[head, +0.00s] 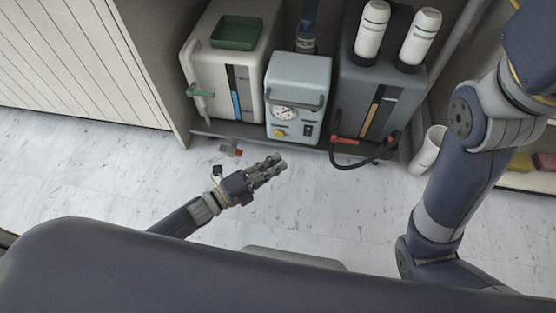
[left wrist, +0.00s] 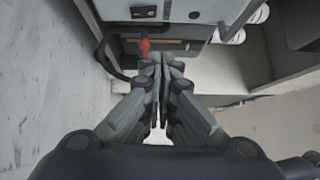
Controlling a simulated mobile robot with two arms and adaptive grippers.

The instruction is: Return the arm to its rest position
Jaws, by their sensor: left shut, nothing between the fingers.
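My left gripper (head: 279,166) is in the lower middle of the head view, above the pale floor and in front of the cart. Its fingers are together with nothing between them. In the left wrist view the closed fingertips (left wrist: 161,62) point towards the machines on the cart. My right arm (head: 448,190) shows at the right side of the head view. Its gripper is out of sight.
A white machine (head: 195,72) with a green tray (head: 235,32), a grey machine with a gauge (head: 297,75) and a dark machine (head: 350,85) with a red-handled hose (head: 345,141) line the cart. A white cylinder (head: 428,150) stands at right. The floor (head: 100,165) at left is clear.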

